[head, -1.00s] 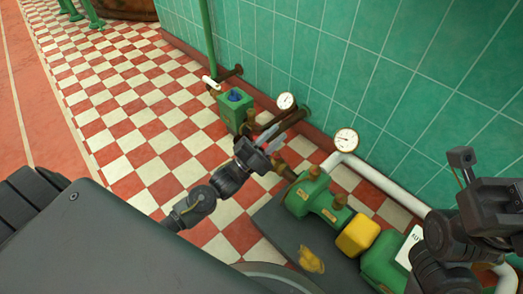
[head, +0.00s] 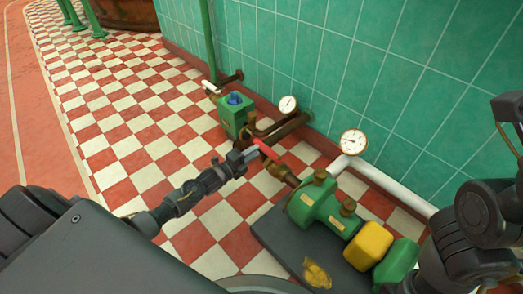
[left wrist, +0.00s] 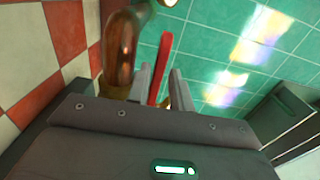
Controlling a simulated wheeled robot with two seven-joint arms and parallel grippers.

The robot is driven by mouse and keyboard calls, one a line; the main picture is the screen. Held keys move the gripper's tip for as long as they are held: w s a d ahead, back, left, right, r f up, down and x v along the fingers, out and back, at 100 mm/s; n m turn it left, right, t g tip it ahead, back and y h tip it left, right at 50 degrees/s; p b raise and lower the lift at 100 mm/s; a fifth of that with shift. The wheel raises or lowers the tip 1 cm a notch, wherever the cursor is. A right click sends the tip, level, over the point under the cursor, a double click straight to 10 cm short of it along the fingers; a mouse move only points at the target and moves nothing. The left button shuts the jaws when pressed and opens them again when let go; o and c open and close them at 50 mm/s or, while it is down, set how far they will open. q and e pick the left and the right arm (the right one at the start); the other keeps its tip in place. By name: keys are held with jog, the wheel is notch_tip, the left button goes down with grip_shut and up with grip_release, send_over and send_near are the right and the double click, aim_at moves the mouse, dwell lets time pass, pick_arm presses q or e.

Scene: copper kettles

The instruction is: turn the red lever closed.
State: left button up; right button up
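The red lever (head: 265,149) sits by the brass valve fitting (head: 277,171) on the pipe at the pump's left end. My left gripper (head: 252,153) reaches it from the left. In the left wrist view the red lever (left wrist: 161,68) stands between the two grey fingers of my left gripper (left wrist: 161,86), closer to the left finger. A gap shows on the right side, so the fingers are apart around the lever. The lever's lower end is hidden by the gripper. My right arm is at the right edge of the head view; its fingers do not show.
The green pump (head: 318,203) with a yellow coupling (head: 368,245) stands on a dark base. A green box with a blue top (head: 236,116), two gauges (head: 354,142) and pipes line the tiled wall (head: 370,75). The checkered floor (head: 130,125) is clear to the left.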

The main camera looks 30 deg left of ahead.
aim_at(262, 145)
pick_arm(q)
jog(key=b+x, duration=0.1)
jog(key=x, duration=0.4)
jog(key=shift+b, duration=0.4)
grip_shut()
